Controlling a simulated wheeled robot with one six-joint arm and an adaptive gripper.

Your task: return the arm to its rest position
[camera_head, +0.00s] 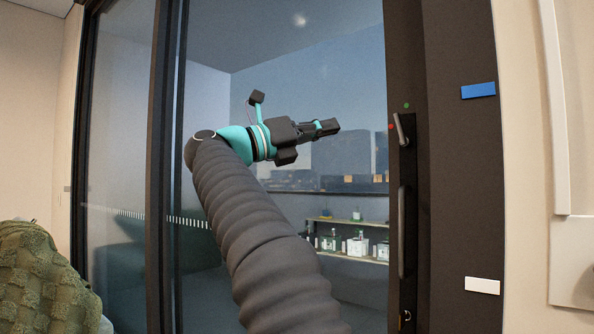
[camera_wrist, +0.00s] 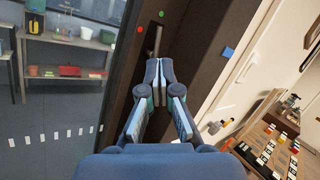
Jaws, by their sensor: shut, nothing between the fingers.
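My arm rises from the bottom of the head view and bends to the right at the wrist. My gripper (camera_head: 331,127) points right, toward the dark door frame, and stands apart from the door handle (camera_head: 401,130) in the head view. In the wrist view my gripper (camera_wrist: 159,72) shows with its fingertips together and nothing between them. The door handle (camera_wrist: 154,38) appears just beyond the fingertips there.
A glass sliding door (camera_head: 290,90) with a dark frame (camera_head: 455,200) fills the middle. A long vertical pull (camera_head: 402,232) is below the handle. A green textured cover (camera_head: 42,280) is at the lower left. Shelves with bottles (camera_head: 358,245) show through the glass.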

